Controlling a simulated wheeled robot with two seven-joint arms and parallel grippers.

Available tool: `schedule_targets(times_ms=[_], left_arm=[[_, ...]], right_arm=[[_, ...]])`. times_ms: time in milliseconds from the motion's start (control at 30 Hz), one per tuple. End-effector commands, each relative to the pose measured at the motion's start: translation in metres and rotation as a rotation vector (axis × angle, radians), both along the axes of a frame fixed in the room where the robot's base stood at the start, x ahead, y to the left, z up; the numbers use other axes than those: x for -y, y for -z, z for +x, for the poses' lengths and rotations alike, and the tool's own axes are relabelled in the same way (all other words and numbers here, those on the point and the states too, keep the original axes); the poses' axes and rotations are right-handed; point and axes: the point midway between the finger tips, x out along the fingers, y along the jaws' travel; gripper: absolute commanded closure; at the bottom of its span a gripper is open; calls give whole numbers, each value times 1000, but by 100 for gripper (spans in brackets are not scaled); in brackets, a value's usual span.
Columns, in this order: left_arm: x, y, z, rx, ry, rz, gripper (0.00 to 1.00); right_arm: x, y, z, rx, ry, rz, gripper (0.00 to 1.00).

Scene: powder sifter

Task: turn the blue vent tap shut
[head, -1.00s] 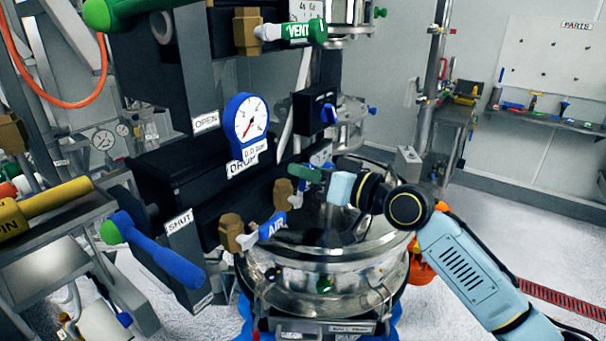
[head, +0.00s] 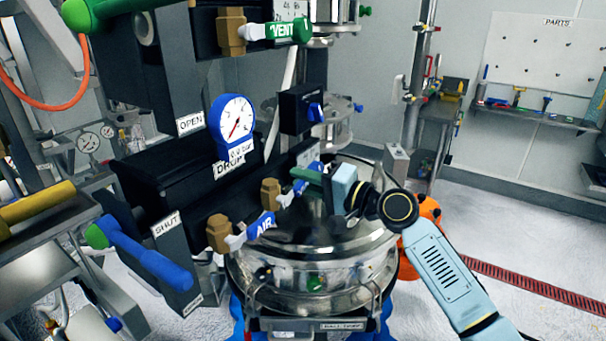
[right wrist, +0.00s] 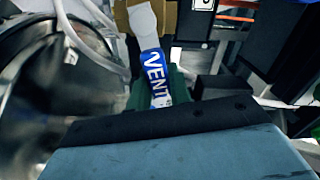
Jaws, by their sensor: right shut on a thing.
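The blue vent tap is a blue lever with white VENT lettering (right wrist: 155,72) on a brass body (head: 270,192). In the head view its lever (head: 290,195) slants up and to the right from the body, low on the dark panel and above the steel vessel. My right gripper (head: 311,177) comes from the right, its green fingers shut on the outer part of the lever. In the right wrist view the green fingers (right wrist: 155,90) sit around the lever's end and hide part of it. My left gripper is not in view.
The blue AIR tap (head: 261,226) is close by at lower left. A green VENT tap (head: 283,31) is higher on the panel. A blue-rimmed gauge (head: 233,125) stands above. The steel vessel (head: 305,240) is below my right gripper. A big blue lever (head: 150,255) is at left.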

Motion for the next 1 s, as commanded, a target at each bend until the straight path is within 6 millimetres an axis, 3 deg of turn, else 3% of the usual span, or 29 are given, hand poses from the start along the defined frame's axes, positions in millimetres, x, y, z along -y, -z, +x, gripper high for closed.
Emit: schedule_targets(times_ms=[400, 1000], left_arm=[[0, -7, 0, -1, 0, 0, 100], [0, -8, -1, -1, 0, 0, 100]], right_arm=[[1, 13, 2, -187, 1, 136, 100], [2, 17, 2, -226, 1, 163, 100]])
